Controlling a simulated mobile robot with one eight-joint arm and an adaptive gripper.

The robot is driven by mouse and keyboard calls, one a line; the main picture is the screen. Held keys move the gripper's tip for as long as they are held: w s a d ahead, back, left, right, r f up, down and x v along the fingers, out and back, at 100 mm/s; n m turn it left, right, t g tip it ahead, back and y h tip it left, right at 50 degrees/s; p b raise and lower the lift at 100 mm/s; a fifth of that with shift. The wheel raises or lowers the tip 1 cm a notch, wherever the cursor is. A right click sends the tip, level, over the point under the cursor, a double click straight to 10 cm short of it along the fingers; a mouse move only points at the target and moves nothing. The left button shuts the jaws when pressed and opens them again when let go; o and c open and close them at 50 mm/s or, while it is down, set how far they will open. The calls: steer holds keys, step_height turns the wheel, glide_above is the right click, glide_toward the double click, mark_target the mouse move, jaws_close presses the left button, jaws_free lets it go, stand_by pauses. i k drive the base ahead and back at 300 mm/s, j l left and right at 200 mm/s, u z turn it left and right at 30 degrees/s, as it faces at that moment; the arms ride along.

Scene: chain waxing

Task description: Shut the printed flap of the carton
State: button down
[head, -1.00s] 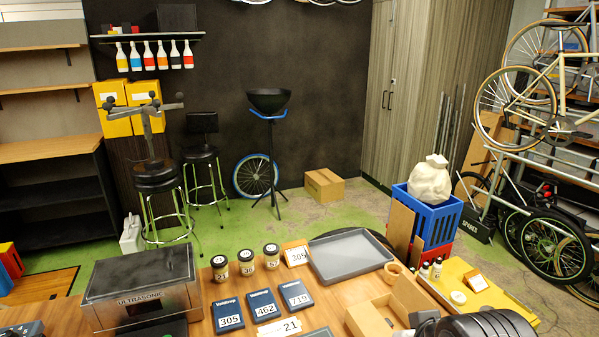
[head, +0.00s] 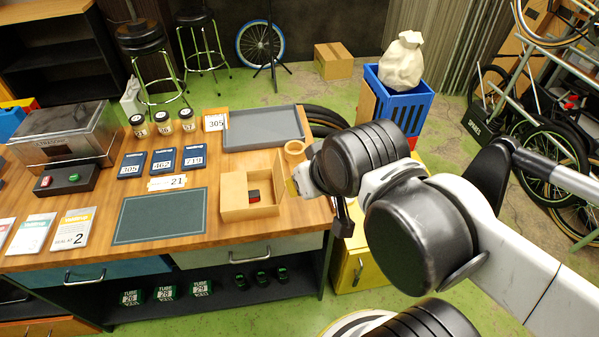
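The carton (head: 250,212) is an open tan cardboard box near the right end of the wooden workbench. A small dark and red object (head: 253,195) lies inside it. A tan flap (head: 279,174) stands up at the carton's right side; I cannot make out print on it. My arm reaches in from the right, and my gripper (head: 300,182) is at its end, just right of the carton and close to this flap. The wrist hides most of the gripper, so I cannot see whether it touches the flap or how its fingers stand.
Jars (head: 162,125), dark blue boxes (head: 163,161) and number cards stand farther left. A blue crate (head: 402,101) stands beyond the bench.

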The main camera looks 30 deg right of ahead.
mark_target(278, 170)
steer(key=k+l+u, duration=0.2)
steer(key=l, duration=0.2)
steer(key=l+u, duration=0.2)
steer(key=l, duration=0.25)
steer(key=k+l+u, duration=0.2)
steer(key=l, duration=0.15)
steer(key=k+l+u, duration=0.2)
steer(key=l, duration=0.15)
steer(key=k+l+u, duration=0.2)
steer(key=l, duration=0.15)
steer(key=i+l, duration=0.45)
steer(key=l, duration=0.25)
